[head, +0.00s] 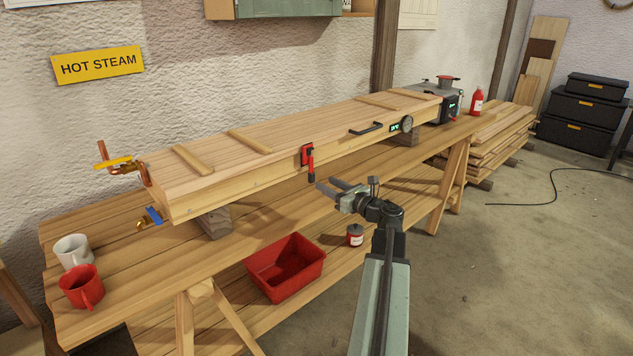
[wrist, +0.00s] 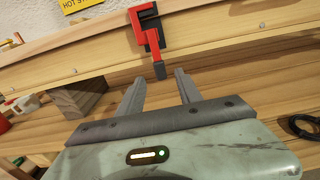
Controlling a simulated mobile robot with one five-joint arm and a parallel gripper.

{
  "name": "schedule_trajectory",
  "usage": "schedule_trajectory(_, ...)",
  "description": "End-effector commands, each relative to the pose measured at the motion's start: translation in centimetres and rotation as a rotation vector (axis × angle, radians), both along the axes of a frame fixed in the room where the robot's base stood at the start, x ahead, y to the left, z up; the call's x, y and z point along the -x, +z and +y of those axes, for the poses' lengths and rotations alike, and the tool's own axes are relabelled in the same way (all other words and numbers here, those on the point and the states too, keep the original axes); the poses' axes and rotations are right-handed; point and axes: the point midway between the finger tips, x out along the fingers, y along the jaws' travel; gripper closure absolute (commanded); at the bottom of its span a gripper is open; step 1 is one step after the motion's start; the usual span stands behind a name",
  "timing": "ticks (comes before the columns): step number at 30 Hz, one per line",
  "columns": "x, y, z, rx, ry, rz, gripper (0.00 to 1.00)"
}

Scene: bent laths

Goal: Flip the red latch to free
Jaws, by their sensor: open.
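The red latch (head: 310,164) is on the front face of the long wooden steam box (head: 230,188). Its red plate sits near the lid seam, and its lever hangs down to a dark tip. The latch also shows in the wrist view (wrist: 147,33), with a dark grey piece beside the red. My gripper (head: 325,186) is open and empty, just below and to the right of the latch in the head view. In the wrist view my gripper (wrist: 158,82) has its two fingers spread on either side of the lever's lower tip, which appears beyond them. Contact cannot be told.
The box rests on blocks on a wooden bench (head: 120,262). A black handle (head: 366,129) and a gauge (head: 407,124) are right of the latch. A red tray (head: 285,268) and a small can (head: 355,236) are below.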

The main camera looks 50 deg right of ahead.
Motion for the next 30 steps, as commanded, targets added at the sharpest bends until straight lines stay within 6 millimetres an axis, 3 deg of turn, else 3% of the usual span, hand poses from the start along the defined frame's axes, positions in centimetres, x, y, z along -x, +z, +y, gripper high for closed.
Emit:
schedule_trajectory(9, -5.8, 0.0, -0.5, 0.003, 0.004, 0.001, 0.58)
schedule_trajectory(20, -6.7, 0.0, -0.4, 0.004, 0.001, 0.002, 0.58)
schedule_trajectory(25, -6.7, 0.0, -0.5, 0.004, 0.001, 0.002, 1.0)
schedule_trajectory(30, -6.6, 0.0, -0.5, 0.004, 0.001, 0.002, 1.0)
